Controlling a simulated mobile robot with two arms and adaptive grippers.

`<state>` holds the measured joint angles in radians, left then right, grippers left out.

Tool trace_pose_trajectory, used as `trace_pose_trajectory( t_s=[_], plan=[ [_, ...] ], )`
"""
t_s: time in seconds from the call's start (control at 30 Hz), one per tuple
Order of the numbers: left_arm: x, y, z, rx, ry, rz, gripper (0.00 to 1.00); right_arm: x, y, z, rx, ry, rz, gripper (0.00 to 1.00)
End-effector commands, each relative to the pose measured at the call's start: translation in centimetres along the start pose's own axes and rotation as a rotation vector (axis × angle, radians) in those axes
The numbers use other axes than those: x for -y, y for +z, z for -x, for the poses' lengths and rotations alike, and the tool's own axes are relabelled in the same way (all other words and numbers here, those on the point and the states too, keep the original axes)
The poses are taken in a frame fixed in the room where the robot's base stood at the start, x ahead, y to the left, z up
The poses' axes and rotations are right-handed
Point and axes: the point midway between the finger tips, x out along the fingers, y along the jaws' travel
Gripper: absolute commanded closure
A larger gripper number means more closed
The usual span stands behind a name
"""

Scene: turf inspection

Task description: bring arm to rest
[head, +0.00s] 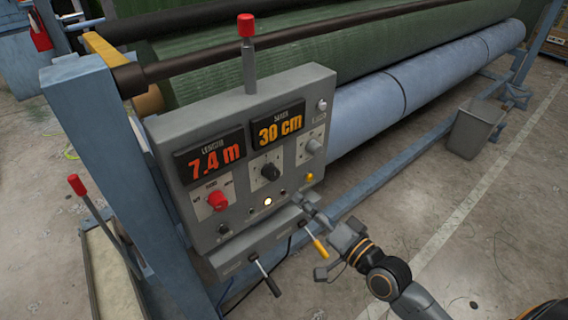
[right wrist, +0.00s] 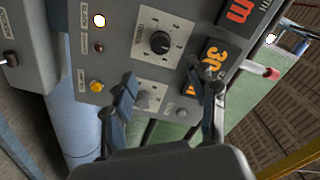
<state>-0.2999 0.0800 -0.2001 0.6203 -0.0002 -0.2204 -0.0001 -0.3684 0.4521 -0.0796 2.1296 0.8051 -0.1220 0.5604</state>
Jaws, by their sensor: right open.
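My right gripper (head: 314,236) is in front of the lower right part of the grey control panel (head: 250,140) in the head view. In the right wrist view the gripper (right wrist: 167,78) has its two dark fingers spread apart with nothing held between them. The panel face lies beyond the fingers, with a black selector knob (right wrist: 160,42) and a grey knob (right wrist: 147,101) showing. I cannot tell if a finger touches the panel. A lever with a yellow grip (head: 318,247) shows close beside the gripper. My left gripper is not in view.
The panel carries a red knob (head: 217,199), a lit lamp (head: 267,202) and displays reading 7.4 m and 30 cm. A black-handled lever (head: 265,278) juts out below. Behind are a green turf roll (head: 290,55) and blue roller (head: 390,90).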

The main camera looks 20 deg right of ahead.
Motion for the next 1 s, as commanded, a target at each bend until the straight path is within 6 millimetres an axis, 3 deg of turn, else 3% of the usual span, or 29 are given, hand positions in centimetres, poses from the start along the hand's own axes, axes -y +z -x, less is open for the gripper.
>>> trace_pose_trajectory(
  t_s=[0.17,0.27,0.37,0.53,0.67,0.8,1.0],
  plan=[
    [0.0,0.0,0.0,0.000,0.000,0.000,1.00,-0.8,0.3,-0.1,0.003,0.016,0.007,0.42],
    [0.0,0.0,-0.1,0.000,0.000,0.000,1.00,-4.0,1.4,-0.1,0.016,0.079,0.038,0.42],
    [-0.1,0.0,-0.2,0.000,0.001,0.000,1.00,-9.7,3.7,0.3,0.051,0.191,0.101,0.42],
    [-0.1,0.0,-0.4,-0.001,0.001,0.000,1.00,-20.9,9.8,3.2,0.172,0.412,0.235,0.42],
    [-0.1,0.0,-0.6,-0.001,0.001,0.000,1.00,-28.2,15.3,7.1,0.310,0.560,0.336,0.42],
    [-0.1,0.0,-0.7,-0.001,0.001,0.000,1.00,-34.6,21.9,12.9,0.496,0.690,0.437,0.42],
    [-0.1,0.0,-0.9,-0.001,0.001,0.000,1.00,-40.3,31.5,23.3,0.819,0.808,0.565,0.42]
  ],
)
